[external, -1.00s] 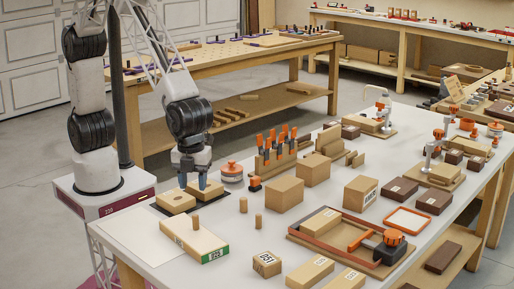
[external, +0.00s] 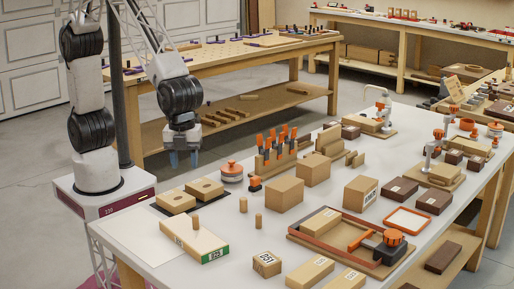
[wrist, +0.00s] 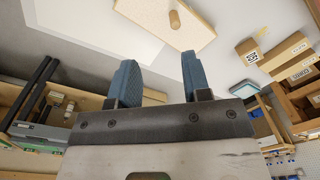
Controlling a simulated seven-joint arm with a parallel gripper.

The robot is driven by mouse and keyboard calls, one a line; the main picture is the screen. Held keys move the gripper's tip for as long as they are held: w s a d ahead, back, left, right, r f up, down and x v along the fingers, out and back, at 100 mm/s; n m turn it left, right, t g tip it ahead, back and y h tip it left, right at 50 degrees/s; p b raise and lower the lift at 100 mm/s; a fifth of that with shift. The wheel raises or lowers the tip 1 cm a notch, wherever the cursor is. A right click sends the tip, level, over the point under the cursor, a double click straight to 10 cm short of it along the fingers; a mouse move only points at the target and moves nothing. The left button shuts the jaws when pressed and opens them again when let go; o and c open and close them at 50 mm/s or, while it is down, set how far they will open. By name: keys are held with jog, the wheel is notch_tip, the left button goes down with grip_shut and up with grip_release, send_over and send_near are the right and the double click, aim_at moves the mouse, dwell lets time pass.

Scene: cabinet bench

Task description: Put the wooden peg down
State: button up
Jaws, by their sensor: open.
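My gripper (external: 183,160) is open, its blue fingers hanging above and behind the left end of the bench. In the wrist view its two fingers (wrist: 158,75) are apart with nothing between them. A wooden peg (external: 196,222) stands upright on the pale flat box; it also seems to show in the wrist view (wrist: 175,19). Two more wooden pegs (external: 243,204) (external: 258,220) stand upright on the white bench top. Two wooden blocks (external: 176,201) (external: 205,189) with round marks on top lie on a dark mat; I cannot tell whether these are holes or peg ends.
The pale box (external: 200,240) lies near the front left edge. An orange-lidded jar (external: 232,171), a clamp rack (external: 277,158) and cardboard-coloured boxes (external: 284,194) stand right of the blocks. An orange-framed tray (external: 340,250) lies further right. Bare bench shows at front left.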

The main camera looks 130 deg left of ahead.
jog(key=s+a+r+n+t, duration=0.1)
jog(key=s+r+n, duration=0.1)
jog(key=s+r, duration=0.45)
jog(key=s+a+r+n, duration=0.2)
jog(key=s+r+n, duration=0.15)
jog(key=s, duration=0.65)
jog(key=s+r+n+t, duration=0.1)
jog(key=s+r+n, duration=0.2)
jog(key=s, duration=1.4)
jog(key=shift+s+a+r+n, duration=0.15)
jog(key=shift+s+a+n, duration=0.05)
jog(key=shift+a+n, duration=0.3)
jog(key=shift+o, duration=1.1)
jog(key=shift+w, duration=0.1)
